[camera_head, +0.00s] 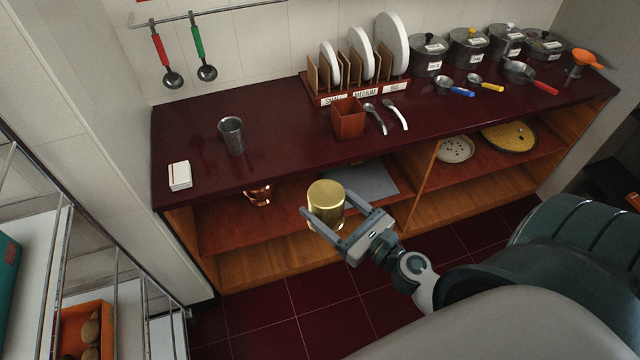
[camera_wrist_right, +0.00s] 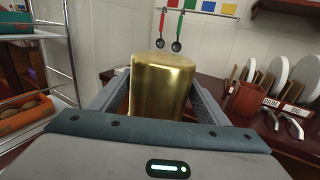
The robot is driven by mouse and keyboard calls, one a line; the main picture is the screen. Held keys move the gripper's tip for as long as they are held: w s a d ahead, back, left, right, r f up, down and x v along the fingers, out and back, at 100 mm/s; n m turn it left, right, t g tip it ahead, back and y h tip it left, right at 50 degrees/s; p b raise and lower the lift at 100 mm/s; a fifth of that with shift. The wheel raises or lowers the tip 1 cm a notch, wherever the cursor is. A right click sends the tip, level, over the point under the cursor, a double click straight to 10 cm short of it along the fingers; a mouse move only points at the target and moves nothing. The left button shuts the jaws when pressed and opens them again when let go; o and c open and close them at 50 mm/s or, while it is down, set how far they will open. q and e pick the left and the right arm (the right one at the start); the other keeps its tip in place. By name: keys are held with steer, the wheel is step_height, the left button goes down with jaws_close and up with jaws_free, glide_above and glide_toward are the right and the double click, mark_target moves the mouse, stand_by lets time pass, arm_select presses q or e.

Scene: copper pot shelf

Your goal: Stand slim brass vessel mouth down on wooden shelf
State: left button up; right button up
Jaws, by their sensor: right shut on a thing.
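The slim brass vessel (camera_head: 326,203) is a shiny gold cylinder in front of the counter's front edge, in the air. My right gripper (camera_head: 330,222) is shut on it, with one finger on each side. In the right wrist view the vessel (camera_wrist_right: 162,85) is upright between the fingers, with a closed, flat end on top; its lower end is hidden by the gripper body. The wooden shelf (camera_head: 230,232) is under the dark red counter, behind and below the vessel. My left gripper is not in view.
A copper pot (camera_head: 258,195) and a grey sheet (camera_head: 362,180) are on the shelf. A metal cup (camera_head: 232,136) and a white box (camera_head: 180,176) stand on the counter (camera_head: 285,145). The counter's front edge overhangs the shelf. A wire rack (camera_head: 60,230) stands at the left.

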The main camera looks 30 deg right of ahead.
mark_target(319, 181)
steer(key=shift+y, duration=0.3)
steer(key=r, duration=0.2)
steer(key=w+d+r, duration=0.1)
steer(key=shift+w+d+r, duration=0.15)
steer(key=shift+w+r, duration=0.05)
steer(key=shift+r, duration=0.15)
steer(key=r, duration=0.3)
steer(key=a+r, duration=0.1)
steer(key=shift+w+r, duration=0.3)
steer(key=shift+w, duration=0.1)
steer(key=shift+s+a+r+m+h, duration=0.2)
steer(key=shift+a+r+m+h, duration=0.2)
steer(key=shift+a+r+h, duration=0.5)
steer(key=a, duration=0.1)
steer(key=s+a+r+m+h+b, duration=0.1)
steer(key=shift+s+a, duration=0.15)
steer(key=shift+a, duration=0.2)
steer(key=a+f+h+b, duration=0.1)
steer(key=a+f+b, duration=0.2)
steer(key=f+b, duration=0.8)
steer(key=shift+s+f+m+h+b, duration=0.35)
steer(key=shift+s+m+h+b, duration=0.05)
steer(key=shift+b, duration=0.5)
steer(key=shift+a, duration=0.1)
